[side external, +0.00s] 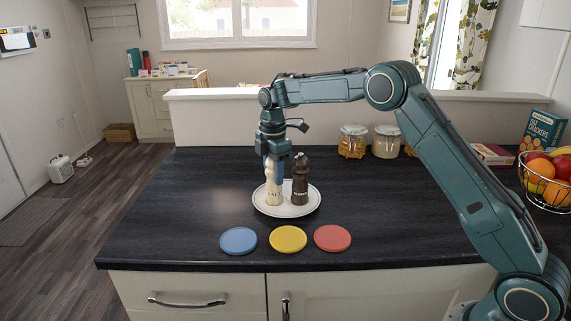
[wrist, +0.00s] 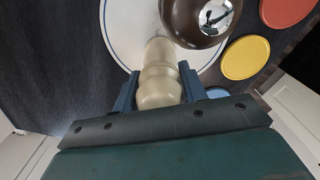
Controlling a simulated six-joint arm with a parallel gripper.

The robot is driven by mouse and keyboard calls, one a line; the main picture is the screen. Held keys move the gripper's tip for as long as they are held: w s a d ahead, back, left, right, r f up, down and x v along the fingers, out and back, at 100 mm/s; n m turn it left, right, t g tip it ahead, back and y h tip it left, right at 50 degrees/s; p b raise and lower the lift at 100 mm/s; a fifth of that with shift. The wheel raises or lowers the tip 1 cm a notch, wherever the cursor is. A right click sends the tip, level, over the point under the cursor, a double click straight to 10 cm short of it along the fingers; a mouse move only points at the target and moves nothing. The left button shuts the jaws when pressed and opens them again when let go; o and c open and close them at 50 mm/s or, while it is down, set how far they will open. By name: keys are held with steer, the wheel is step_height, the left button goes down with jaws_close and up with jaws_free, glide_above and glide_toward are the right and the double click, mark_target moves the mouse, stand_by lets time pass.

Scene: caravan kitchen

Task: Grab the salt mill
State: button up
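The cream salt mill (side external: 272,186) stands upright on a white plate (side external: 287,212) with a thin blue rim. A dark brown pepper mill (side external: 300,182) stands close to its right on the same plate. My gripper (side external: 274,172) points down over the salt mill, its blue fingers low around the upper part. In the wrist view the salt mill (wrist: 160,85) lies between the two fingers, one on each side. Any gap between the fingers and the mill is too small to judge. The pepper mill (wrist: 199,18) is close by in that view.
Blue (side external: 238,240), yellow (side external: 288,238) and red (side external: 332,238) discs lie along the counter's front. Glass jars (side external: 352,141) stand at the back. A fruit basket (side external: 547,182) and a cracker box (side external: 542,133) are at the right. The counter's left side is clear.

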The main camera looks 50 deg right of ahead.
jaws_close()
steer(key=shift+r, duration=0.1)
step_height(320, 180, up, 18)
stand_by(0.9)
stand_by(0.6)
